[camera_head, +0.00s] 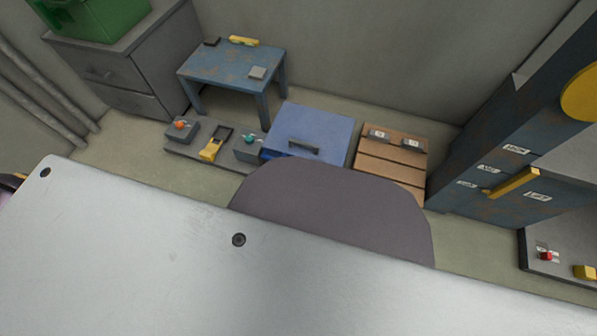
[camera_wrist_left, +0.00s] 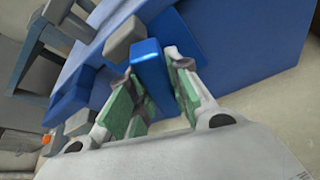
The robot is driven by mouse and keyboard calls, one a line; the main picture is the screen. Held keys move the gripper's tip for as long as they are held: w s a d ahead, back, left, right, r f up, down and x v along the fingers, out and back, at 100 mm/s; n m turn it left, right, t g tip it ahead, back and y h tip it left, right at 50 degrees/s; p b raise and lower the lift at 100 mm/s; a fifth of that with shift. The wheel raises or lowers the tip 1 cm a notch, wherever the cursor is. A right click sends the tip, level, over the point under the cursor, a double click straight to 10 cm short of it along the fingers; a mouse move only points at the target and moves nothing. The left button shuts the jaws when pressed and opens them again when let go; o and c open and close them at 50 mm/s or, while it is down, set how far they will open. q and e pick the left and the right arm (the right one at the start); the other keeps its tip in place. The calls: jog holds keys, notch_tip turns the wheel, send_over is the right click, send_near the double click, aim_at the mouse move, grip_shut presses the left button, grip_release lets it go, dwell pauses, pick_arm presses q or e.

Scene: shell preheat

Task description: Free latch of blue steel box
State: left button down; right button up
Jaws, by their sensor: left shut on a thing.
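The blue steel box (camera_head: 325,125) stands on the floor in the head view, with a dark handle (camera_head: 304,146) on it. A bit of brighter blue (camera_head: 273,153) shows at its lower left; my own body hides what lies below. In the left wrist view, the blue box (camera_wrist_left: 255,40) fills the upper right. My left gripper (camera_wrist_left: 152,72) is shut on a glossy blue latch (camera_wrist_left: 149,58), with green-padded fingers on either side of it. Another blue block (camera_wrist_left: 74,96) sits to the left of the fingers. My right gripper is in neither view.
A grey panel with an orange knob (camera_head: 180,125), a yellow lever (camera_head: 214,146) and a teal knob (camera_head: 249,140) lies left of the box. A wooden crate (camera_head: 388,167) stands right of it. A blue table (camera_head: 232,66) is behind. A blue-grey cabinet (camera_head: 487,147) stands at right.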

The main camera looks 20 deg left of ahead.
pick_arm(q)
jog(key=c, duration=1.3)
grip_release()
jog(key=shift+a+n+h, duration=0.15)
jog(key=shift+n+h, duration=0.15)
jog(key=shift+n, duration=0.2)
jog(key=shift+n+h+b, duration=0.45)
jog(key=shift+n+h, duration=0.05)
jog(key=shift+n, duration=0.1)
